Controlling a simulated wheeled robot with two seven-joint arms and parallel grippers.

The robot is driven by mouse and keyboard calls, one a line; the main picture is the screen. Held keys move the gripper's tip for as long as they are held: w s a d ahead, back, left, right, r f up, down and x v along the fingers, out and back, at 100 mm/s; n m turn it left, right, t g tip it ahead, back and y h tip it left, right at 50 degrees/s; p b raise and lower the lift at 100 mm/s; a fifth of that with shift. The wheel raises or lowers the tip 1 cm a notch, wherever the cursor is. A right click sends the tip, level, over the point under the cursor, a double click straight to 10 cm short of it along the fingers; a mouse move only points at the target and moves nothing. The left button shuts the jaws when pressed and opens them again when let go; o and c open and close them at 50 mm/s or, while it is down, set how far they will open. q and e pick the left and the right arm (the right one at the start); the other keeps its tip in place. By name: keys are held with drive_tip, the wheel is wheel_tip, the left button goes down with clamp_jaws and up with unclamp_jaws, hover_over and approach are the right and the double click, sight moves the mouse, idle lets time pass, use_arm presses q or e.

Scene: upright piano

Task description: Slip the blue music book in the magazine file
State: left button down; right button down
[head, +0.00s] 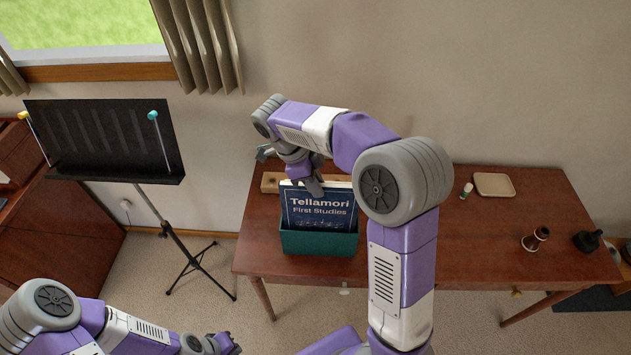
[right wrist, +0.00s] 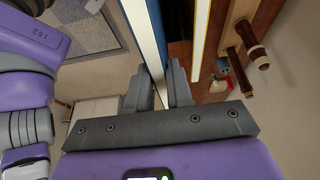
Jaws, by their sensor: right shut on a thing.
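The blue music book (head: 320,212), titled "Tellamori First Studies", stands upright with its lower part hidden behind the front wall of the green magazine file (head: 318,243). It looks to be inside the file; how deep it sits is hidden. My right gripper (head: 314,187) is at the book's top edge, shut on it. In the right wrist view, the book's white page edge (right wrist: 147,45) runs between the fingers (right wrist: 161,95). My left gripper (head: 224,345) is low at the left, far from the file, its jaws too small to read.
Another book with a yellow edge (right wrist: 199,40) stands beside the held one in the right wrist view. The desk (head: 450,235) carries a tan tray (head: 494,185), a small bottle (head: 466,191) and dark items at right. A music stand (head: 105,140) stands at left.

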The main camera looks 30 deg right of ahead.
drive_tip(key=shift+f+b, duration=1.95)
drive_tip(key=shift+f, duration=0.75)
drive_tip(key=c, duration=0.9)
unclamp_jaws()
drive_tip(key=p+v, duration=0.2)
drive_tip(key=v, duration=0.5)
drive_tip(key=shift+w+r, duration=0.1)
drive_tip(key=shift+r, duration=0.25)
